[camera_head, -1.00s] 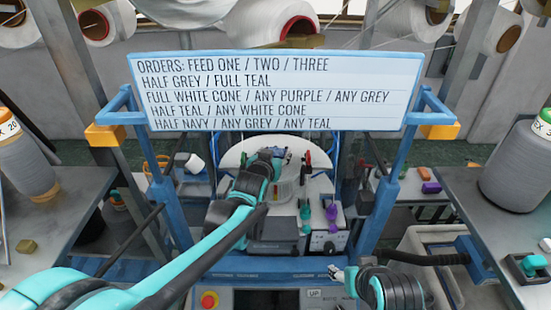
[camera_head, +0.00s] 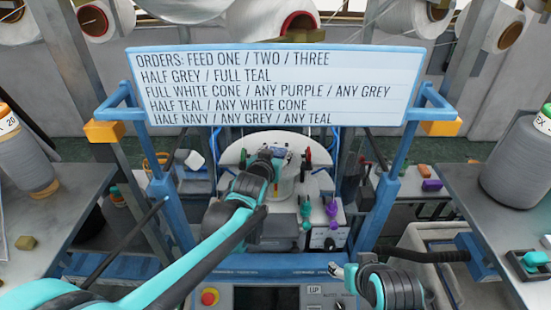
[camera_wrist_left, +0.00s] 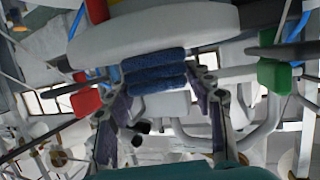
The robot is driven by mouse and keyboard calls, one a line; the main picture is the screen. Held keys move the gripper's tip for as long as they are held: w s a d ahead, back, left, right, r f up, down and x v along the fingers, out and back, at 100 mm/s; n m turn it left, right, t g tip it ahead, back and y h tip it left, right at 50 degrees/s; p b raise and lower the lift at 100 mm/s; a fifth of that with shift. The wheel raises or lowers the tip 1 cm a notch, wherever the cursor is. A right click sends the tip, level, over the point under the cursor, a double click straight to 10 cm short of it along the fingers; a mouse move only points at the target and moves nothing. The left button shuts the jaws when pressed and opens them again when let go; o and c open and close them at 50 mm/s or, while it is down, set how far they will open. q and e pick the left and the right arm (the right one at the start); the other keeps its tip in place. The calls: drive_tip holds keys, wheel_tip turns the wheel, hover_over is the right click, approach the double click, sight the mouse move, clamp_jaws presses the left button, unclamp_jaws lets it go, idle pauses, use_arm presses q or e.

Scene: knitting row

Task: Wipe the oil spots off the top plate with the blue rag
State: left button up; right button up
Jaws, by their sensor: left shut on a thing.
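The blue rag (camera_wrist_left: 155,72) is held between the two fingers of my left gripper (camera_wrist_left: 160,95) in the left wrist view. In the head view my left gripper (camera_head: 278,153) is over the pale round top plate (camera_head: 236,152) of the machine, and the rag is barely visible there. Oil spots cannot be made out. My right gripper (camera_head: 336,270) is low at the front, small and partly hidden by its own arm.
An orders sign (camera_head: 275,88) hangs across a blue frame (camera_head: 385,200) in front of the machine. Purple and teal levers (camera_head: 331,222) stand right of my left forearm. Side tables hold a brown-grey cone (camera_head: 30,165) and a grey cone (camera_head: 515,175). A red button (camera_head: 209,297) is below.

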use_arm(q)
drive_tip(key=shift+w+f, duration=0.1)
drive_tip(key=shift+w, duration=0.65)
drive_tip(key=shift+w+r+p, duration=0.1)
drive_tip(key=shift+r+p, duration=0.2)
drive_tip(key=shift+r, duration=0.25)
drive_tip(key=shift+r+p, duration=1.65)
drive_tip(key=shift+r, duration=0.8)
drive_tip(key=shift+r, duration=0.1)
drive_tip(key=shift+r+p, duration=1.05)
drive_tip(key=shift+r, duration=0.45)
drive_tip(key=shift+f, duration=0.15)
